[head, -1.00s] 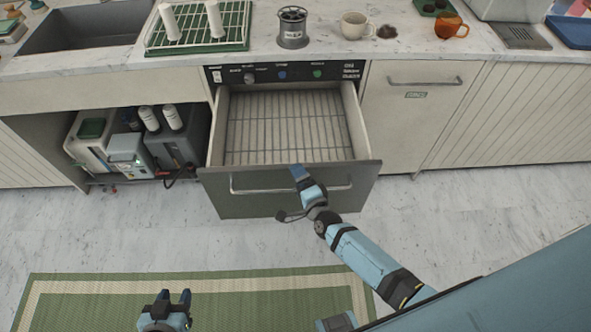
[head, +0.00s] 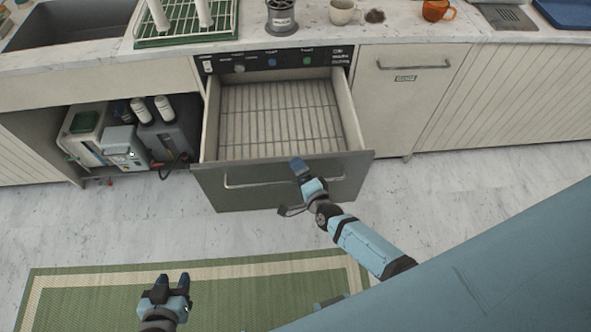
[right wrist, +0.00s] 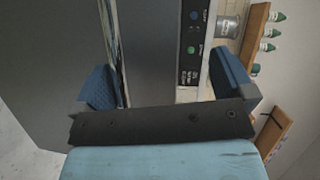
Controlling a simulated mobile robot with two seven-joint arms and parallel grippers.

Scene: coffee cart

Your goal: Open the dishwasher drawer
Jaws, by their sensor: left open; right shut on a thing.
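The dishwasher drawer (head: 222,194) stands pulled out below the control panel (head: 275,61) in the head view. Its empty wire-rack floor (head: 280,115) shows. A long bar handle (head: 250,183) runs across the dark front. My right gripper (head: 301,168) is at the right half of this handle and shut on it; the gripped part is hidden. The right wrist view shows its two blue fingers (right wrist: 165,82) on either side of a grey surface, with the panel buttons beyond. My left gripper (head: 173,279) is open and empty above the mat, away from the drawer.
A green and cream mat (head: 80,290) lies on the marble floor in front. The counter above holds a dish rack (head: 185,38), a dark canister (head: 282,18), a white cup (head: 343,12) and an orange cup (head: 437,10). An open bay with machines (head: 165,135) is left of the drawer.

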